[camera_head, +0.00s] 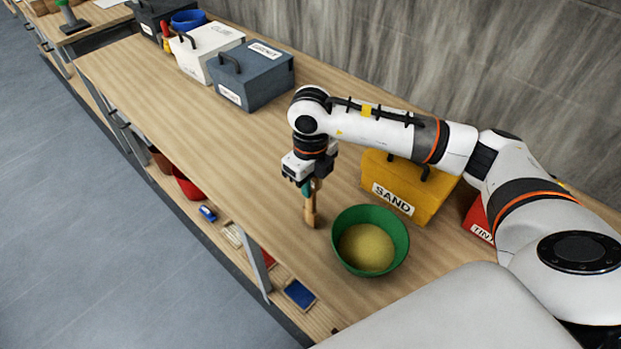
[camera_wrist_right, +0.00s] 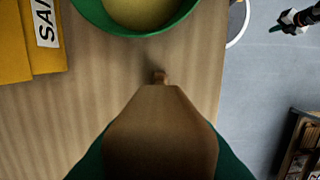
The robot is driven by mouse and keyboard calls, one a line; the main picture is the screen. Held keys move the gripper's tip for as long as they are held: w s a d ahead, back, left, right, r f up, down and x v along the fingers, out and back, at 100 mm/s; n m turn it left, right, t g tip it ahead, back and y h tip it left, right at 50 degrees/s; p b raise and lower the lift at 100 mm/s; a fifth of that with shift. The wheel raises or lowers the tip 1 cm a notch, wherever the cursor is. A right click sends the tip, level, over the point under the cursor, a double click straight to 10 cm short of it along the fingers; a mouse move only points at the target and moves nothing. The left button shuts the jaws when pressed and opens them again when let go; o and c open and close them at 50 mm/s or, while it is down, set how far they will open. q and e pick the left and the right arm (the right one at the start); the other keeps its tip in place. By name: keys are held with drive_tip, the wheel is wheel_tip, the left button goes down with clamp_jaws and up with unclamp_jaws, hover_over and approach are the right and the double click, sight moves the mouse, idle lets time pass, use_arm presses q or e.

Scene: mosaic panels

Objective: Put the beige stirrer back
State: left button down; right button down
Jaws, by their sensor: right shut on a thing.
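The beige stirrer (camera_head: 311,211) is a wooden paddle. My right gripper (camera_head: 307,187) is shut on it and points down, left of the green bowl. The stirrer hangs about upright; I cannot tell whether its lower end touches the bench. In the right wrist view the stirrer (camera_wrist_right: 160,135) fills the lower middle between green fingers. The green bowl (camera_head: 343,256) holds yellow sand (camera_head: 366,247); it also shows at the top of the wrist view (camera_wrist_right: 185,18). What looks like my left gripper (camera_wrist_right: 284,24) is small over the floor in the wrist view.
A yellow SAND box (camera_head: 384,172) stands behind the bowl, with a red box (camera_head: 478,218) right of it. Grey (camera_head: 262,84) and white (camera_head: 205,50) boxes stand at the back left. The bench (camera_head: 200,145) left of my gripper is clear. A lower shelf holds small items.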

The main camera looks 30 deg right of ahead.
drive_tip(key=shift+f, duration=0.1)
drive_tip(key=c, duration=1.7)
unclamp_jaws()
drive_tip(key=shift+f, duration=0.1)
drive_tip(key=shift+c, duration=0.2)
use_arm(q)
drive_tip(key=shift+s+d+f, duration=0.2)
drive_tip(key=shift+s, duration=0.35)
use_arm(e)
drive_tip(key=o, duration=0.4)
drive_tip(key=shift+o, duration=0.2)
drive_tip(key=shift+r, duration=0.35)
wheel_tip(320, 180, up, 10)
drive_tip(key=b, duration=0.3)
drive_tip(key=shift+r+b, duration=0.25)
drive_tip(key=shift+b, duration=0.05)
drive_tip(key=shift+r, duration=0.65)
use_arm(q)
wheel_tip(320, 180, down, 3)
drive_tip(key=shift+w+a+f, duration=0.1)
drive_tip(key=shift+f, duration=0.05)
